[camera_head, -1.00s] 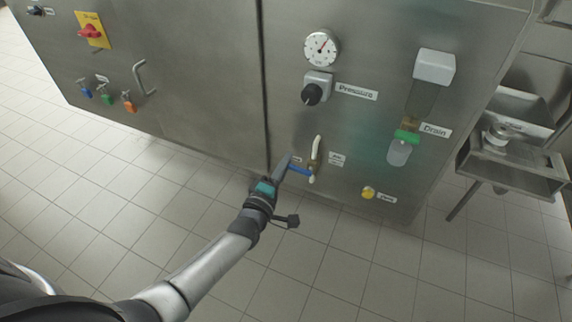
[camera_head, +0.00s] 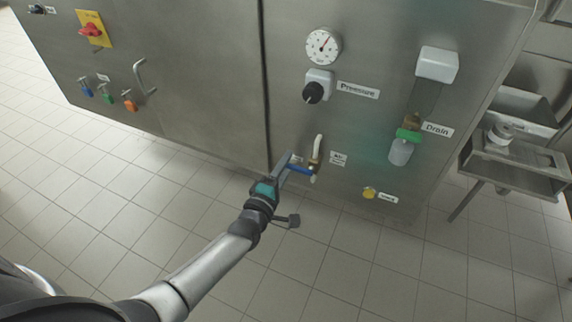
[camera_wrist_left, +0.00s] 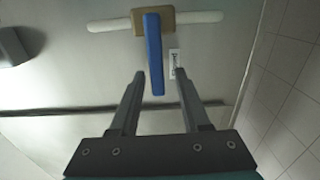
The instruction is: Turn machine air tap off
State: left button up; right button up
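The air tap is a brass valve body (camera_head: 314,166) with a white hose above and below it, on the steel machine front. Its blue handle (camera_head: 300,170) sticks out to the left in the head view. In the left wrist view the blue handle (camera_wrist_left: 154,55) points from the brass block (camera_wrist_left: 168,20) in between my fingers. My left gripper (camera_wrist_left: 159,75) is open, with a finger on each side of the handle's end and a visible gap to both. It also shows in the head view (camera_head: 286,163), beside the handle. My right gripper is not in view.
The machine front (camera_head: 210,100) carries a pressure gauge (camera_head: 323,46), a black pressure knob (camera_head: 313,92), a drain unit with a green part (camera_head: 408,135) and a yellow button (camera_head: 369,193). A steel sink stand (camera_head: 515,165) is at the right. The tiled floor in front is clear.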

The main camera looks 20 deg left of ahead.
pick_arm(q)
jog(key=shift+s, duration=0.1)
jog(key=s+p, duration=0.4)
jog(key=s, duration=1.1)
jog(key=shift+a+p, duration=0.25)
jog(key=shift+p, duration=0.15)
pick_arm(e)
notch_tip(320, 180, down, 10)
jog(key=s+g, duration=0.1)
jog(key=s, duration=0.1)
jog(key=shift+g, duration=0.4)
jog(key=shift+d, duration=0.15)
